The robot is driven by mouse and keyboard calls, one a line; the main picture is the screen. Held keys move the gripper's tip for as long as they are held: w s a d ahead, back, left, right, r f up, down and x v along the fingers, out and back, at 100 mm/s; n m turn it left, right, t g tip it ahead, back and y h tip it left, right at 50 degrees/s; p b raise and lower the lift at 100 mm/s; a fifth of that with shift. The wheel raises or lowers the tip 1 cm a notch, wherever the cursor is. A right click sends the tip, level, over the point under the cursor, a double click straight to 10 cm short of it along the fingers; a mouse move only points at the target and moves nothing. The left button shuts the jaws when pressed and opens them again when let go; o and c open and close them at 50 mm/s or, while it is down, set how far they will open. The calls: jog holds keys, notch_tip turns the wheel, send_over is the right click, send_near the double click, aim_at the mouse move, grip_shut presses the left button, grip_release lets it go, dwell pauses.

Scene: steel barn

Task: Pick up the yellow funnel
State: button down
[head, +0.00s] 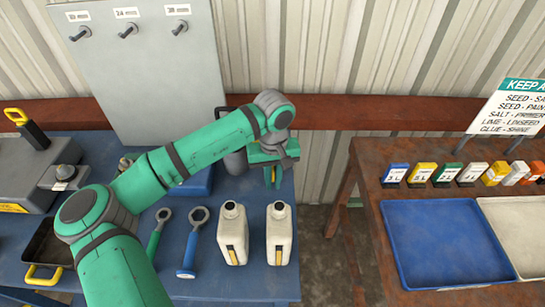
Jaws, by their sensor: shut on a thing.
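My gripper (273,182) is at the back right of the blue table, pointing down behind the two white bottles. It is shut on a small yellow thing (267,176), of which only a sliver shows between the green fingers. I take this to be the yellow funnel, but its shape is mostly hidden by the gripper. I cannot tell whether it touches the table.
Two white bottles (232,235) (279,235) stand just in front of the gripper. Two wrenches, green (157,235) and blue (190,245), lie left of them. A brown table (365,205) with a blue tray (440,243) and several small boxes stands right, across a gap.

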jog(key=shift+r, duration=0.15)
notch_tip(320, 180, up, 18)
dwell(0.7)
jog(key=shift+w+a, duration=0.1)
jog(key=shift+a, duration=0.05)
